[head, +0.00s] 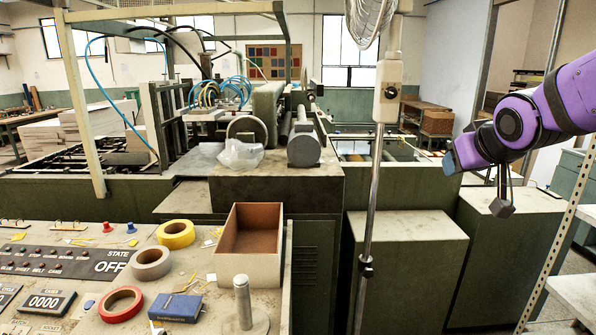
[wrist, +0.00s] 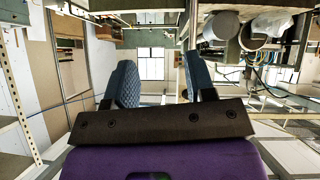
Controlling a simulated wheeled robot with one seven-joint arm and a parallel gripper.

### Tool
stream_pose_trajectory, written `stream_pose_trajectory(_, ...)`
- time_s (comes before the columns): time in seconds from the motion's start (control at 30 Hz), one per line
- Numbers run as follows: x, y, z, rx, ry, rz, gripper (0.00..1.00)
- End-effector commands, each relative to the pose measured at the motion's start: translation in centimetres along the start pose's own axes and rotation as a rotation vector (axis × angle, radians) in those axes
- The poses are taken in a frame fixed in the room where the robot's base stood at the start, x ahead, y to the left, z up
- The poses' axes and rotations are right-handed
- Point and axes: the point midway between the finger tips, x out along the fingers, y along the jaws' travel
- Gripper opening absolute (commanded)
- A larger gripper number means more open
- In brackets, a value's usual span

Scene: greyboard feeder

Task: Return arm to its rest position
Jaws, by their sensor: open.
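My purple arm comes in from the right edge of the head view. My gripper (head: 475,185) hangs in the air at the right, above and in front of the dark green cabinets. In the wrist view my gripper (wrist: 163,82) shows two blue-grey padded fingers set well apart on a dark bar, with nothing between them. It is open and empty, and it touches nothing that I can see.
A console (head: 75,235) at the lower left bears yellow (head: 176,234), grey (head: 150,263) and red (head: 121,304) tape rolls, an open box (head: 248,268), a blue book (head: 176,307) and a metal post (head: 243,302). A vertical pole (head: 372,220) stands left of my gripper. A perforated upright (head: 560,237) stands at the right.

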Motion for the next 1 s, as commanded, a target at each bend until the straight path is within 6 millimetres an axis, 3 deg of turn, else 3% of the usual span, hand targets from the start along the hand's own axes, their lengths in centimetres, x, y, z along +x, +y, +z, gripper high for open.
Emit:
stream_pose_trajectory(0.03, -1.9, 0.0, 1.0, 0.012, -0.032, 0.006, 0.50)
stream_pose_trajectory(0.3, -10.2, -0.5, 8.2, 0.081, -0.258, -0.013, 0.50)
stream_pose_trajectory(0.5, -14.8, -1.3, 12.8, 0.114, -0.389, -0.063, 0.50)
stream_pose_trajectory(0.7, -16.5, -1.8, 14.8, 0.125, -0.446, -0.090, 0.50)
stream_pose_trajectory(1.0, -16.6, -1.8, 14.9, 0.126, -0.451, -0.092, 0.50)
